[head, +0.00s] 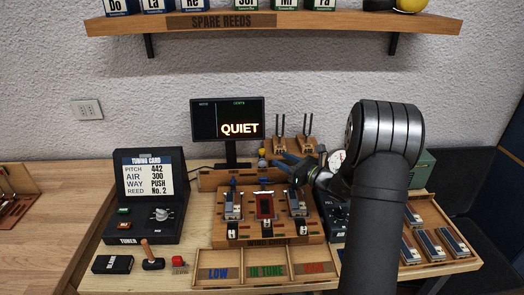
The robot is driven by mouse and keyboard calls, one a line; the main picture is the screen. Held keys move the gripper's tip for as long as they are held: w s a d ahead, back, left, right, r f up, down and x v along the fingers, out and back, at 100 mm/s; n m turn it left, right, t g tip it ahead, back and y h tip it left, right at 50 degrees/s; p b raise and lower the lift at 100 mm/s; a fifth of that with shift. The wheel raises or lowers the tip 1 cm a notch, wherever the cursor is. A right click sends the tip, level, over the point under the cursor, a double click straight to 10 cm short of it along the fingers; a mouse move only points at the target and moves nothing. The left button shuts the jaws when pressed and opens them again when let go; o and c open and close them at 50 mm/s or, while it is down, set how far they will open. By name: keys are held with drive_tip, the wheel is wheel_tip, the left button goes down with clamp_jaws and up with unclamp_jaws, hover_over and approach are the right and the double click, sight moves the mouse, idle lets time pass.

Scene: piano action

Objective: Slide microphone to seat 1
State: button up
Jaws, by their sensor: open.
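A small upright piece with a rounded top (262,157), which looks like the microphone, stands at the wooden rail (222,181) behind the wind chest (262,241). It is small and partly crowded by my gripper, so its details are unclear. My gripper (279,163) reaches in from the right, with its blue fingers open just right of that piece. I cannot tell whether they touch it. No seat number is readable.
A monitor (227,120) reading QUIET stands behind the rail. Prongs on wooden blocks (280,148) stand behind my gripper. A reed tray (465,262) lies at right.

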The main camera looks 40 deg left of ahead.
sight(264, 151)
drive_tip(key=a, duration=1)
drive_tip(key=shift+a, duration=0.1)
